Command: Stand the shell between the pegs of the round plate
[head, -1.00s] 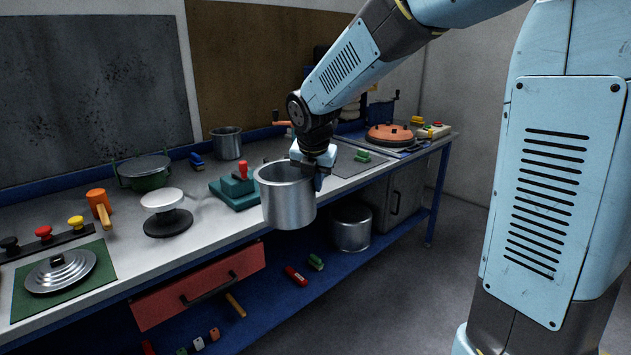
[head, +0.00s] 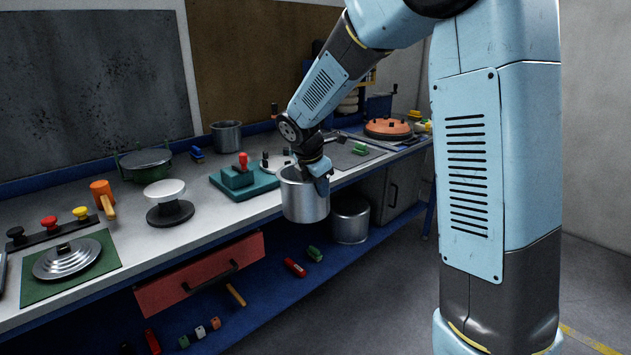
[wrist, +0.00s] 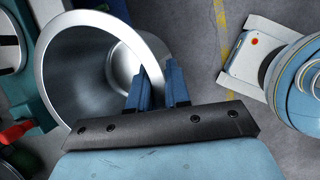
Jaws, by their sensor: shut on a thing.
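The shell (head: 303,204) is an open grey metal cylinder, roughly upright in the head view, held in the air at the bench's front edge. My gripper (head: 322,182) is shut on its right-hand wall. In the wrist view my gripper (wrist: 157,88) has its blue fingers at the shell's rim, and the shell's hollow inside (wrist: 80,85) faces the camera. An orange round piece (head: 385,128) with dark knobs sits farther right.
A teal block with a red handle (head: 240,178) stands just left of the shell.

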